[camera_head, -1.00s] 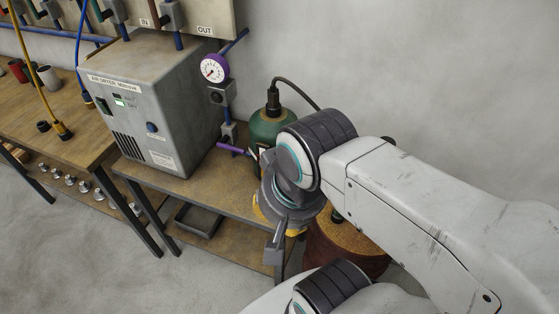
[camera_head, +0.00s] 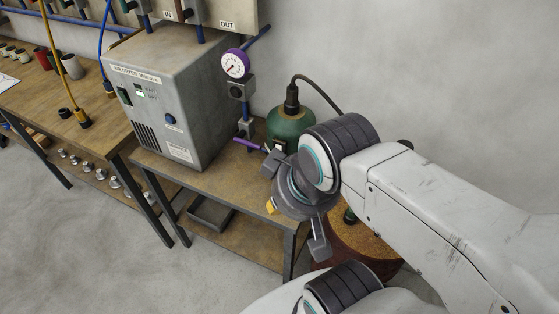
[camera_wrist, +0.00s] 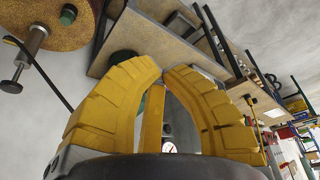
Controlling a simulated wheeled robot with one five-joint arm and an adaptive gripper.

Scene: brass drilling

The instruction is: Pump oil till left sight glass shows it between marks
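My gripper (camera_wrist: 162,74) has yellow, ribbed fingers that curve together, their tips almost touching, with nothing seen between them. In the head view the wrist hides most of it; a bit of yellow (camera_head: 271,207) shows beside the bench's right end. A drum with a speckled brown top (camera_head: 365,238) stands behind my arm, partly hidden. In the wrist view, a metal rod with a dark round knob (camera_wrist: 12,87) stands out from a speckled disc (camera_wrist: 58,22) at upper left, apart from my gripper. I cannot make out a sight glass or an oil level.
A bench (camera_head: 190,178) carries a grey air dryer (camera_head: 178,95). A purple-rimmed gauge (camera_head: 235,63) and purple lever (camera_head: 246,144) are on its pipework. A green tank (camera_head: 291,128) with a black hose stands behind my wrist. Clear floor lies in front of the benches.

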